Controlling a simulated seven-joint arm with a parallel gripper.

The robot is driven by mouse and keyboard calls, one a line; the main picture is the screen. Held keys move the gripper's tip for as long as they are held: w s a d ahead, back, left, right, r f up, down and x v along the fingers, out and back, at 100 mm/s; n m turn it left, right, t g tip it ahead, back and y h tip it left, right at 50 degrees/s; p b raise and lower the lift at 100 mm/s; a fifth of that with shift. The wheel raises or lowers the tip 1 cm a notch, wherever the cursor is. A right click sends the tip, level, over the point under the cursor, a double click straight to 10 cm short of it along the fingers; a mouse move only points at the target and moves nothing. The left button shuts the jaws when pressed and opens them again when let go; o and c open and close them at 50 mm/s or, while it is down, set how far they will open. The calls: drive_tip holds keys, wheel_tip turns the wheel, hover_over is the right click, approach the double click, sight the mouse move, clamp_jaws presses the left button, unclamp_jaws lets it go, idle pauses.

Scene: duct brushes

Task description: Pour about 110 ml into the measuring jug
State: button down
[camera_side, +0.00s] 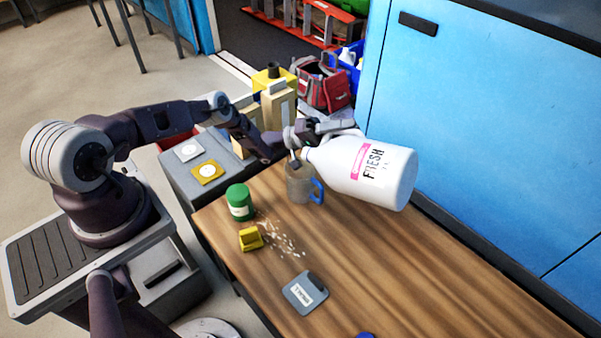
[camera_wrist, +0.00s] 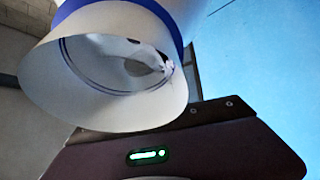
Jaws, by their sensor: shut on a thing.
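A large white bottle (camera_side: 372,172) with a pink and black "FRESH" label is tipped nearly on its side above the table. Its neck end points left, over the measuring jug. My gripper (camera_side: 318,136) is shut on the bottle near its neck end; the fingertips are hard to make out. The grey, see-through measuring jug (camera_side: 299,186) with a blue handle stands upright on the table, below the neck. The level in it and any stream cannot be made out. The wrist view shows a pale round opening (camera_wrist: 105,75) with a blue band, close up; I cannot tell which vessel it belongs to.
A green-lidded tub (camera_side: 240,203), a yellow block (camera_side: 250,239) and scattered pale bits (camera_side: 283,240) lie left of and in front of the jug. A grey labelled plate (camera_side: 305,292) lies nearer. Tall tan containers (camera_side: 276,105) stand behind. The table's right front is clear.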

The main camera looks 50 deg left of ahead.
sight(356, 134)
drive_tip(key=shift+a+r+n+t+p, duration=0.15)
drive_tip(key=shift+r+n+t+p, duration=0.2)
drive_tip(key=shift+t, duration=0.35)
idle(0.4)
drive_tip(key=shift+r+n+t+h, duration=0.2)
drive_tip(key=shift+n+t+h, duration=0.15)
drive_tip(key=shift+t+h, duration=0.05)
drive_tip(key=shift+d, duration=0.25)
drive_tip(key=shift+a+r+p, duration=0.2)
drive_tip(key=shift+p, duration=0.25)
idle(0.5)
drive_tip(key=d+g, duration=0.1)
drive_tip(key=d+f+m+g+y, duration=0.1)
drive_tip(key=d+f+m+g, duration=0.1)
drive_tip(key=shift+w, duration=0.25)
drive_tip(key=shift+d+f+m+g+y, duration=0.3)
drive_tip(key=shift+f+g+y, duration=0.1)
drive_tip(key=shift+f+y, duration=0.1)
idle(1.1)
